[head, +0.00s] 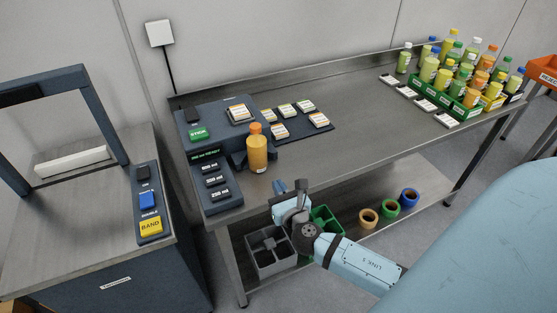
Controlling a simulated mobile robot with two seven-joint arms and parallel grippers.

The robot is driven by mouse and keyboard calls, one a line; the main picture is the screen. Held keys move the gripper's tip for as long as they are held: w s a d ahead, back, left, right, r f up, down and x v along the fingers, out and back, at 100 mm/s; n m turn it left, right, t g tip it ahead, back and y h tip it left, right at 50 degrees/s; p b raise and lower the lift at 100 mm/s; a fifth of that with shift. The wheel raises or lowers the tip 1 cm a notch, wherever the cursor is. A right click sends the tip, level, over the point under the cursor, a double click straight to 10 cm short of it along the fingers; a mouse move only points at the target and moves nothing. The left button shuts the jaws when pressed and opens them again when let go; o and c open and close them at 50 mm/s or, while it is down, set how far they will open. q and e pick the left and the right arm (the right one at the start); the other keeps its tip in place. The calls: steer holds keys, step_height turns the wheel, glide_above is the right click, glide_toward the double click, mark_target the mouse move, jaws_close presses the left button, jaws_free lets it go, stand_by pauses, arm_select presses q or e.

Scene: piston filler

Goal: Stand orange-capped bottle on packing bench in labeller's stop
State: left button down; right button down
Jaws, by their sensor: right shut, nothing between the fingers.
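An orange-capped bottle (257,154) with orange contents stands upright at the front of the dark labeller (217,182), at the bench's left end. A dark bracket (238,160), which looks like the stop, sits right beside the bottle at its base. I cannot tell whether they touch. My right gripper (290,187) is shut and empty, in front of the bench edge, below and right of the bottle and apart from it. My left gripper is not in view.
Label cards (281,131) lie on a dark mat right of the labeller. Several capped bottles stand around a green crate (432,92) at the bench's far right. Grey bins (268,262) and coloured rings (390,206) are on the lower shelf. The bench middle (360,120) is clear.

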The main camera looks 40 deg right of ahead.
mark_target(261, 157)
steer(key=p+x, duration=0.1)
steer(key=x, duration=1)
steer(key=shift+s, duration=0.1)
steer(key=shift+x, duration=0.95)
